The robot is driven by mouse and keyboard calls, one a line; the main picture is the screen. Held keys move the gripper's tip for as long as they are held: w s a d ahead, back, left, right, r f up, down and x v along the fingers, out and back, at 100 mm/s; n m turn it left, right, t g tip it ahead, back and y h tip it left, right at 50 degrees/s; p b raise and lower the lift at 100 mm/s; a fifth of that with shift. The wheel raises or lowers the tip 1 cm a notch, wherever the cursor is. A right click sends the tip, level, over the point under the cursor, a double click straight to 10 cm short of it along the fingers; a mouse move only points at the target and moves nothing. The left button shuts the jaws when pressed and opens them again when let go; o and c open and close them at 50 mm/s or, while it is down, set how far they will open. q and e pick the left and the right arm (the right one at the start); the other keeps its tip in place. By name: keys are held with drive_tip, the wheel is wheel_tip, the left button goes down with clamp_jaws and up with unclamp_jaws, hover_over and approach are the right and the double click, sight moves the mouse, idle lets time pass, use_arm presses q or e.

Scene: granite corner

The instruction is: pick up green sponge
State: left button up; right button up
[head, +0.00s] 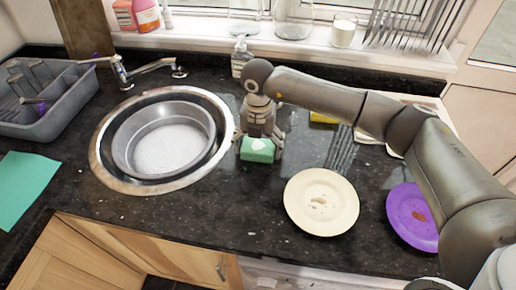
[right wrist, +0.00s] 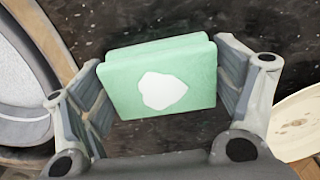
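The green sponge (head: 257,149) with a pale patch on it is on the dark counter just right of the sink. My right gripper (head: 260,140) reaches down over it, with one finger at each side. In the right wrist view the sponge (right wrist: 162,85) fills most of the space between the spread fingers of the right gripper (right wrist: 160,80). The fingers are very near its two ends; firm contact does not show. My left gripper is not in view.
A round sink (head: 163,137) lies left of the sponge. A cream plate (head: 321,202) and a purple plate (head: 412,216) lie to the right. A yellow item (head: 323,117) and a soap bottle (head: 240,57) are behind. A grey dish rack (head: 40,100) stands far left.

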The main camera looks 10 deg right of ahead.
drive_tip(key=c, duration=0.4)
drive_tip(key=shift+r, duration=0.15)
drive_tip(key=shift+r, duration=0.65)
drive_tip(key=s+a+r+b, duration=0.1)
drive_tip(key=s+r, duration=0.2)
drive_tip(key=s, duration=0.1)
drive_tip(key=s+a+r+b, duration=0.1)
drive_tip(key=s+r+b, duration=0.1)
drive_tip(key=s+r, duration=0.2)
drive_tip(key=s+a+r+b, duration=0.1)
drive_tip(key=s+r+b, duration=0.1)
drive_tip(key=s+r, duration=0.2)
drive_tip(key=shift+s+r, duration=0.25)
drive_tip(key=shift+s, duration=0.6)
